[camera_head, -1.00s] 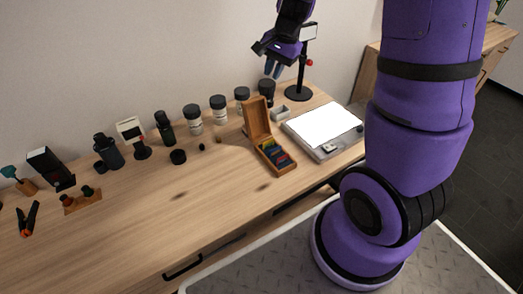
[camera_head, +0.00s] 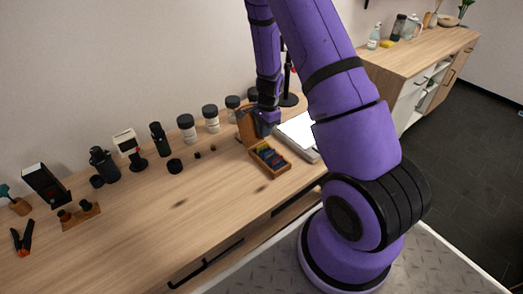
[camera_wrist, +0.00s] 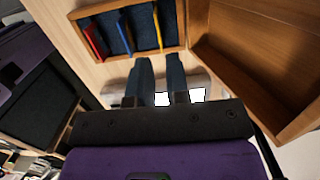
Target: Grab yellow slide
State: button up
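The yellow slide (camera_wrist: 158,27) stands on edge in the wooden slide box (camera_wrist: 128,58), near the right side of its compartment in the wrist view. A blue slide (camera_wrist: 125,32) and a red slide (camera_wrist: 95,40) stand left of it. My gripper (camera_wrist: 159,60) is open and empty, its two dark fingers apart, with the yellow slide in line with the gap beyond the fingertips. In the head view, my gripper (camera_head: 265,128) hangs over the back of the box (camera_head: 284,170), beside the raised lid (camera_head: 243,124). The yellow slide cannot be made out there.
The open lid (camera_wrist: 262,50) rises close to the right of my fingers in the wrist view. A white light pad (camera_head: 298,130) lies right of the box. Several black-lidded jars (camera_head: 187,128) stand along the wall. The table front (camera_head: 180,240) is clear.

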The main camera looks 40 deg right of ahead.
aim_at(262, 149)
jog(key=shift+a+f, duration=0.2)
jog(key=shift+f, duration=1)
jog(key=shift+a+f, duration=0.15)
jog(key=shift+f, duration=1.05)
jog(key=shift+a+f, duration=0.2)
jog(key=shift+f, duration=1)
grip_shut()
